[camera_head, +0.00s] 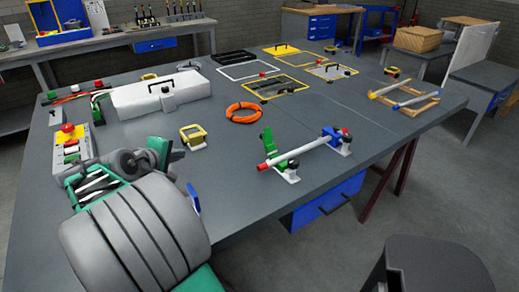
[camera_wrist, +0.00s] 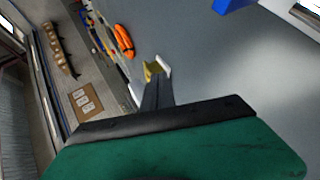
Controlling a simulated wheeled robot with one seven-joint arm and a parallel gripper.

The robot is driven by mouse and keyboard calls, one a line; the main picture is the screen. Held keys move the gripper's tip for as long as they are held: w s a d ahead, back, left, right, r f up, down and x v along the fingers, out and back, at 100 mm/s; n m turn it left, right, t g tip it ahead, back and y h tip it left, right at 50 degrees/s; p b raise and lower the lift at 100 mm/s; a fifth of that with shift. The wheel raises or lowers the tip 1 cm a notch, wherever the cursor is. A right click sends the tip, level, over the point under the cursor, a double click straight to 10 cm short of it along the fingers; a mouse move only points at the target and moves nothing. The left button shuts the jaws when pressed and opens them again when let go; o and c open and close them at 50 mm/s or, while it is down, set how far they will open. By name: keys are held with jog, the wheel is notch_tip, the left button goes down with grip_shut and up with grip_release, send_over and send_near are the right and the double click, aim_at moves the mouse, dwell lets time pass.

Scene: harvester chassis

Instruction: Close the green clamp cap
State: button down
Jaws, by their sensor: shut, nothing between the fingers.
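The green clamp cap (camera_head: 266,141) stands upright, swung open, at the left end of a white rod (camera_head: 305,149) in the head view. A green part also shows low on the left white clamp base (camera_head: 288,172). The rod has a red tip on the left and lies across two white bases. A blue clamp cap (camera_head: 330,133) sits at its right end. My gripper (camera_head: 182,154) is shut and empty, well left of the green cap, beside a yellow-framed part. In the wrist view my gripper (camera_wrist: 157,82) shows its dark fingers together. The green cap is not seen there.
The yellow-framed part (camera_head: 193,136) is close to my fingertips and shows in the wrist view (camera_wrist: 151,70). An orange coil (camera_head: 244,112) lies behind the rod. A white box (camera_head: 160,95) and a red-button control box (camera_head: 70,145) stand left.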

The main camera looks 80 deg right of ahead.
aim_at(266, 139)
jog(key=s+d+g, duration=0.1)
jog(key=s+d, duration=0.1)
jog(key=s+d+g+h+b, duration=0.1)
jog(key=s+d, duration=0.1)
jog(key=s+d+f+g+h, duration=0.1)
jog(key=s+d, duration=0.1)
jog(key=s, duration=0.1)
jog(key=shift+d+f, duration=0.1)
jog(key=shift+d, duration=0.15)
jog(key=s+d+g, duration=0.1)
jog(key=s+d, duration=0.2)
jog(key=s+d+g+b, duration=0.1)
jog(key=s+d, duration=0.2)
jog(key=d, duration=0.1)
jog(key=s+d+r+g+h, duration=0.1)
jog(key=s+d, duration=0.3)
jog(key=shift+d+r+n+g, duration=0.1)
jog(key=shift+d+n+g, duration=0.1)
jog(key=shift+n+g, duration=0.2)
jog(key=s+a, duration=0.1)
jog(key=s+a+r, duration=0.1)
jog(key=shift+s+r, duration=0.25)
jog(key=shift+s, duration=0.1)
jog(key=shift+s+a+b, duration=0.1)
jog(key=shift+s+b, duration=0.05)
jog(key=shift+b, duration=0.25)
